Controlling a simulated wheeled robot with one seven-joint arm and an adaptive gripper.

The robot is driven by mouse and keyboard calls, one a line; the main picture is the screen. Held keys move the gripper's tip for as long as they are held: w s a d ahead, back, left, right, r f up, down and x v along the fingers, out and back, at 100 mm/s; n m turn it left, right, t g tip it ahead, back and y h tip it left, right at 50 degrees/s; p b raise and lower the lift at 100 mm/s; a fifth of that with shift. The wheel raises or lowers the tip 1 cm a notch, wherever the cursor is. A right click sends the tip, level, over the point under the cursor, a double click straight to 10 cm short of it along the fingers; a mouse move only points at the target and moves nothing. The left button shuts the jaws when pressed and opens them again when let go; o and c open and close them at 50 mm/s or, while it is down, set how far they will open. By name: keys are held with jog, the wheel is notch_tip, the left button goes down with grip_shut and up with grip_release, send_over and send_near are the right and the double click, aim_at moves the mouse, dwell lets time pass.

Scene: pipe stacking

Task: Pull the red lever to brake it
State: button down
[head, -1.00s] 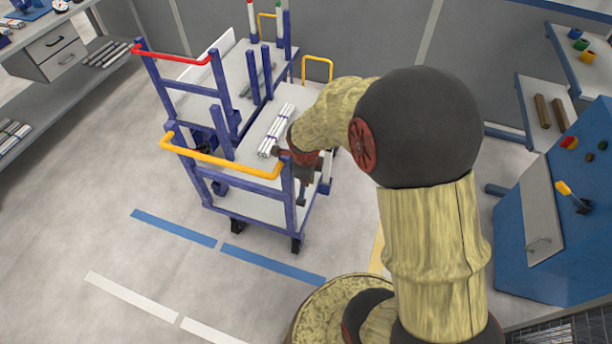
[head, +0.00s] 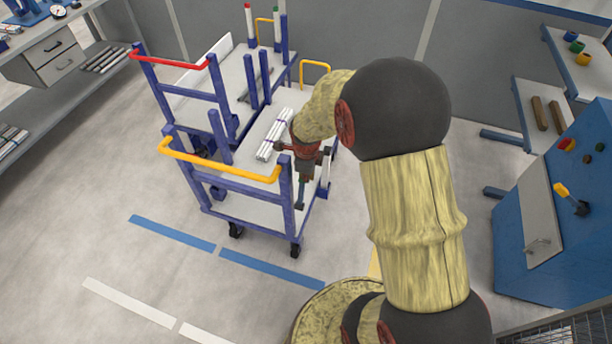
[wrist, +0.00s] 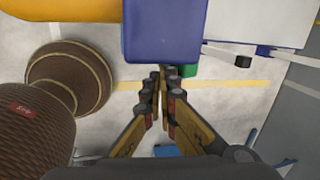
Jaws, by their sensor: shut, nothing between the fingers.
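No red lever can be made out for certain in either view. The near blue-framed cart (head: 222,178) has a yellow handle bar (head: 215,165). My gripper (head: 302,205) points down beside this cart's right corner post (head: 286,182). In the wrist view my gripper (wrist: 162,75) is shut and empty, its fingertips at the lower edge of the blue post (wrist: 165,30). A small green part (wrist: 189,71) shows just right of the fingertips. I cannot tell whether the fingers touch the post. The arm and gripper hide part of the cart's right side.
A second blue cart with a red handle bar (head: 170,60) stands behind. White pipes (head: 273,135) lie on the near cart. A blue console (head: 550,215) with a yellow-tipped lever (head: 570,197) is at right. Floor in front of the carts is clear.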

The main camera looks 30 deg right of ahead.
jog(key=shift+w+d+p, duration=0.15)
jog(key=shift+d+p, duration=0.1)
jog(key=shift+p, duration=0.05)
